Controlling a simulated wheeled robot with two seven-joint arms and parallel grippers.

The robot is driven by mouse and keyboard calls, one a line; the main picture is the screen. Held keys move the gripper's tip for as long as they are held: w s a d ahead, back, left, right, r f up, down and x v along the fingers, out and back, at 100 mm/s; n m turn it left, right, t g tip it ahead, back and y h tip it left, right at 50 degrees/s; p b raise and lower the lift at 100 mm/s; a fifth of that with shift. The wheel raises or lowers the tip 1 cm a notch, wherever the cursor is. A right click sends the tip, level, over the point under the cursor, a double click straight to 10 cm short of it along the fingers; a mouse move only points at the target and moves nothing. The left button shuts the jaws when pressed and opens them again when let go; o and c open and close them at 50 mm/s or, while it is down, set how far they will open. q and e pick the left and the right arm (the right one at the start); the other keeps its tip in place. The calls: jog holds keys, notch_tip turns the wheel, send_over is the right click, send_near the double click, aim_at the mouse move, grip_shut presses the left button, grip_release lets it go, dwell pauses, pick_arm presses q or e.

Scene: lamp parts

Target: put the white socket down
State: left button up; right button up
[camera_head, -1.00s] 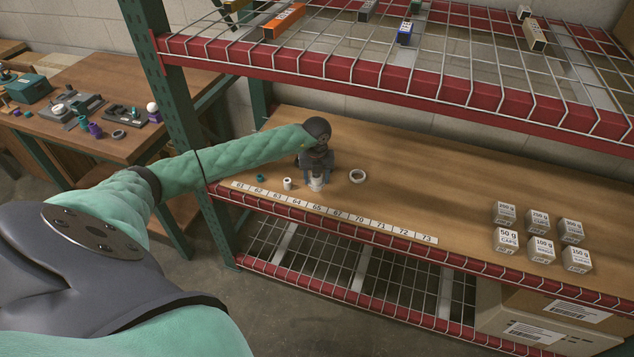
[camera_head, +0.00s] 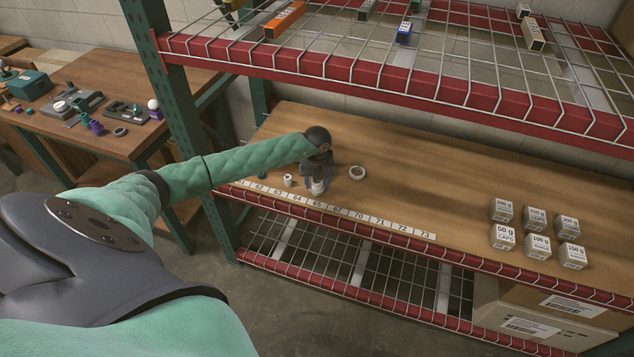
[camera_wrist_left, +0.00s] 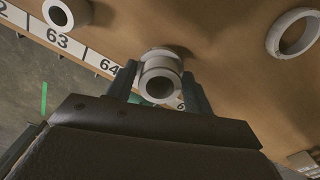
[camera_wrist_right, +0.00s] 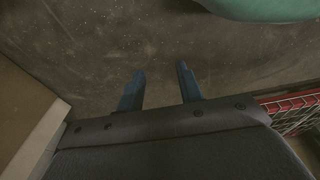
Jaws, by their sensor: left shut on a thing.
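The white socket (camera_head: 318,187) is a short white hollow cylinder. My left gripper (camera_head: 317,180) is shut on it, low over the wooden shelf near the number strip. In the left wrist view the white socket (camera_wrist_left: 160,79) stands between the two fingers, its round opening facing the camera. Its foot is partly hidden, so I cannot tell whether it touches the wood. My right gripper (camera_wrist_right: 159,84) shows in the right wrist view, fingers apart and empty, above the grey floor.
A small white cylinder (camera_head: 288,181) stands left of the socket and a white ring (camera_head: 357,173) lies to its right. A number strip (camera_head: 340,208) runs along the shelf's front edge. Several labelled weight boxes (camera_head: 538,245) stand far right. The shelf middle is clear.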

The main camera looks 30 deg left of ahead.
pick_arm(q)
jog(key=o, duration=1)
jog(key=shift+c, duration=0.2)
pick_arm(e)
jog(key=shift+w+r, duration=0.1)
jog(key=shift+w, duration=0.05)
pick_arm(q)
jog(key=shift+r, duration=0.1)
pick_arm(e)
jog(key=shift+d, duration=0.1)
pick_arm(q)
notch_tip(320, 180, up, 12)
jog(key=b, duration=0.3)
jog(key=shift+b, duration=0.35)
pick_arm(e)
notch_tip(320, 180, up, 8)
jog(key=w+a, duration=0.2)
jog(key=shift+a+r+g, duration=0.15)
jog(key=shift+a+g, duration=0.15)
jog(key=shift+a, duration=0.1)
